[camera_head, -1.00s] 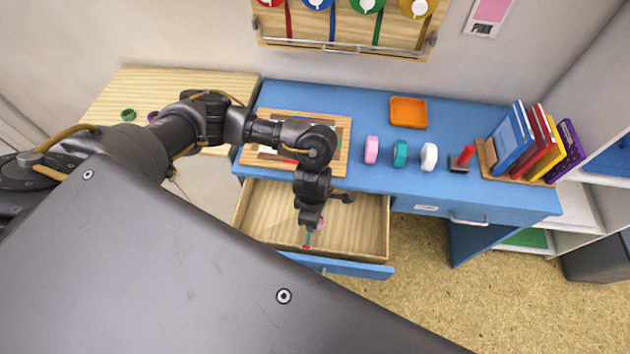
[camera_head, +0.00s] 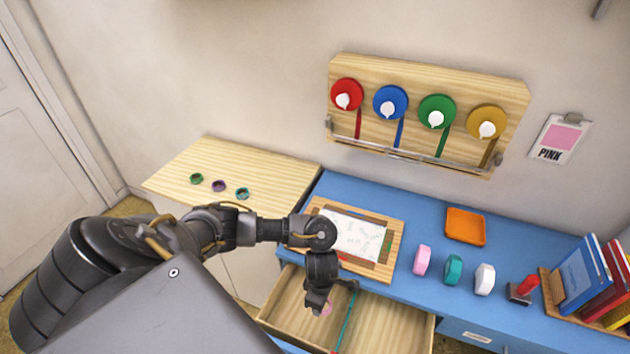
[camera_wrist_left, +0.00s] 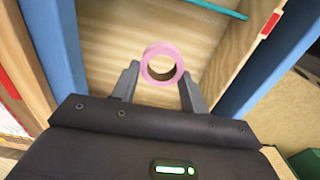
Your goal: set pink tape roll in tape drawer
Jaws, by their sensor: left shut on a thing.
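The pink tape roll (camera_wrist_left: 148,68) is a ring between the two fingers of my left gripper (camera_wrist_left: 160,90) in the left wrist view. The gripper is shut on it. In the head view my left gripper (camera_head: 320,303) points down over the open wooden drawer (camera_head: 415,322) under the blue desk, and a bit of the pink roll (camera_head: 327,309) shows beside the fingers. The drawer floor (camera_wrist_left: 110,40) lies behind the roll in the wrist view. I cannot tell whether the roll touches it. My right gripper is out of view.
A thin teal strip (camera_head: 347,320) crosses the drawer; it also shows in the wrist view (camera_wrist_left: 210,9). On the blue desk (camera_head: 405,285) stand pink (camera_head: 422,260), teal (camera_head: 453,270) and white (camera_head: 484,279) pieces, a red-handled stamp (camera_head: 524,290), an orange tray (camera_head: 465,227) and books (camera_head: 590,280).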

